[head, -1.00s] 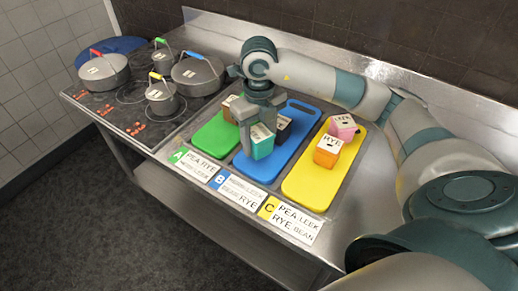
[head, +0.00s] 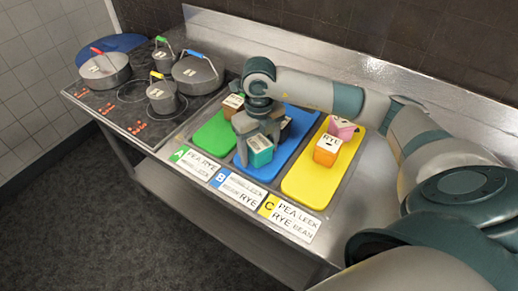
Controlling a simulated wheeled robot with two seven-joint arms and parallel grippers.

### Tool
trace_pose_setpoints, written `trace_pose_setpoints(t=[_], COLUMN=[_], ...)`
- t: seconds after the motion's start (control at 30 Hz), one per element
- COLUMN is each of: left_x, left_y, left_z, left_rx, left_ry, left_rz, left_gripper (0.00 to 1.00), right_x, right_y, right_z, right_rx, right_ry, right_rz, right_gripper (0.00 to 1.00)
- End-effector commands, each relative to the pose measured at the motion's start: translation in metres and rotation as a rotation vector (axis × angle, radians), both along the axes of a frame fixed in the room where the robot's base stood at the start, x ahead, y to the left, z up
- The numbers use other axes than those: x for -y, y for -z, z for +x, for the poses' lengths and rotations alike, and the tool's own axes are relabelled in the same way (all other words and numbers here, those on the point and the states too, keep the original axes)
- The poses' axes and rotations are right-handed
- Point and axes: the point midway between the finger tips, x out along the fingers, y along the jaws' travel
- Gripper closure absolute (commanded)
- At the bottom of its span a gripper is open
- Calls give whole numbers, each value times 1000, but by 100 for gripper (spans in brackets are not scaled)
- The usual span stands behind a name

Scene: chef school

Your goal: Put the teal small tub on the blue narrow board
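The teal small tub (head: 260,157), with a pale lettered lid, is over the near-left part of the blue narrow board (head: 290,160). My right gripper (head: 257,135) reaches down from above with its fingers around the tub, and it looks shut on it. I cannot tell whether the tub's base touches the board. A dark tub (head: 286,128) is on the board just behind, partly hidden by the gripper. My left gripper is not in view.
A brown tub (head: 232,105) is on the green board (head: 212,135) to the left. An orange tub (head: 326,154) and a pink tub (head: 341,130) are on the yellow board (head: 310,186). Label cards (head: 235,188) line the front. Several pots stand on the hob (head: 125,112).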

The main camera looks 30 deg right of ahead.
Motion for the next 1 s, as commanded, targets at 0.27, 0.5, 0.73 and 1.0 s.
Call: trace_pose_setpoints(t=[0.27, 0.5, 0.73, 1.0], left_x=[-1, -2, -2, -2], left_y=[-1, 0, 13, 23], left_z=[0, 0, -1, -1], left_rx=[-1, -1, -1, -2], left_ry=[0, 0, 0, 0], left_rz=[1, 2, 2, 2], left_gripper=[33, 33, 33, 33], right_x=[0, 0, 0, 0], right_y=[-1, -8, -39, -87], right_z=[0, 1, 2, 1], right_rx=[0, 2, 5, 5], right_ry=[0, 0, 0, 0], right_rz=[0, 1, 0, -1], right_gripper=[33, 33, 33, 33])
